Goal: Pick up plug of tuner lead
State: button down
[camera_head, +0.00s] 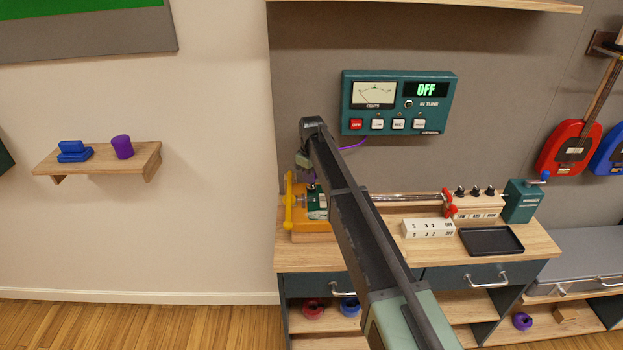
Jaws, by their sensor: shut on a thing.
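The tuner (399,104) is a teal box on the grey wall, with a needle meter, a display reading OFF and a row of buttons. Its purple lead (352,145) runs left from under the box and passes behind my arm. A bit of purple shows by my gripper (311,184), which is small and partly covered by my arm. My gripper is shut on the plug of the lead, above the left end of the wooden bench. The plug itself is mostly hidden and its tilt cannot be told.
Just below my gripper is a yellow-orange device (289,215) on the bench. A white switch strip (428,228), a black tray (491,240) and a teal crank box (522,201) stand to the right. A wall shelf (97,160) is left; between it and the bench is bare wall.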

notch_tip(320, 180, up, 23)
jog(key=p, duration=2.3)
